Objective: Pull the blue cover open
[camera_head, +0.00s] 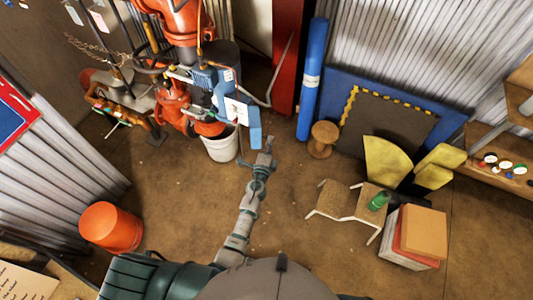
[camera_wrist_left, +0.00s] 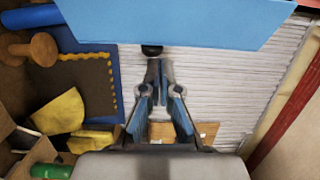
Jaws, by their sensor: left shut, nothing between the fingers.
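The blue cover (camera_head: 254,128) is a small flat panel standing out from the red pipework, next to a white plate (camera_head: 237,110). In the left wrist view the blue cover (camera_wrist_left: 175,18) fills the top as a broad slab, with a dark rounded piece (camera_wrist_left: 151,50) at its lower edge. My left gripper (camera_head: 268,145) is just below and right of the cover in the head view. Its fingers (camera_wrist_left: 160,68) are shut and empty, below the cover's edge in the wrist picture. I cannot tell whether they touch the cover. My right gripper is not in view.
Red pipework (camera_head: 180,20) stands behind the cover, with a white bucket (camera_head: 221,146) below it. An orange bucket (camera_head: 111,228) is at the left. The floor between is mostly clear.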

